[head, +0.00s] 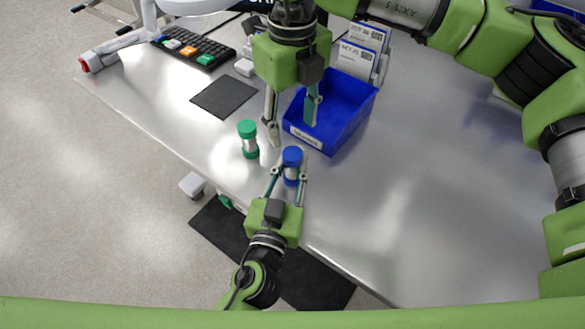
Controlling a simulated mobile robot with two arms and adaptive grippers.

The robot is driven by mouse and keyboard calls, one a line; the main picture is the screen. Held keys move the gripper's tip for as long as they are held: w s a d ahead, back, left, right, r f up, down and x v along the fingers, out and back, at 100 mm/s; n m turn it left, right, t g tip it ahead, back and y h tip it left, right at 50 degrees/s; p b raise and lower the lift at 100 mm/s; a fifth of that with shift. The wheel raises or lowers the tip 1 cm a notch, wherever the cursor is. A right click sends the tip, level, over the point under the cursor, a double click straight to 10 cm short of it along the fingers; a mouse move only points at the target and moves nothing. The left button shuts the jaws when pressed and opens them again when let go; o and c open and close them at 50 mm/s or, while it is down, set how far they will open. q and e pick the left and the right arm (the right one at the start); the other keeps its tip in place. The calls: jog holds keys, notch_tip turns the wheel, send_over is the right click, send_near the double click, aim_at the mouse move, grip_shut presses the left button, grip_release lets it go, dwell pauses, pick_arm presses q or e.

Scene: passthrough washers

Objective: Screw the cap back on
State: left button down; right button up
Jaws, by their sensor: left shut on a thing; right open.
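A small bottle with a blue cap (292,157) stands near the table's front edge. My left gripper (288,180) is shut on this bottle, with one finger on each side of its body. The blue cap sits on top of the bottle; I cannot tell how tightly. My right gripper (292,132) is above and behind the bottle, pointing down, with its fingers apart and nothing between them. A second bottle with a green cap (248,138) stands upright to the left, apart from both grippers.
A blue bin (350,108) with a white label stands just behind the bottles, close to my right gripper. The table (440,200) is clear on the right.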

notch_tip(320, 180, up, 4)
jog(key=shift+r, duration=0.1)
pick_arm(q)
jog(key=c, duration=1.7)
grip_release()
jog(key=shift+s, duration=0.1)
jog(key=v, duration=1.1)
jog(key=shift+s, duration=0.4)
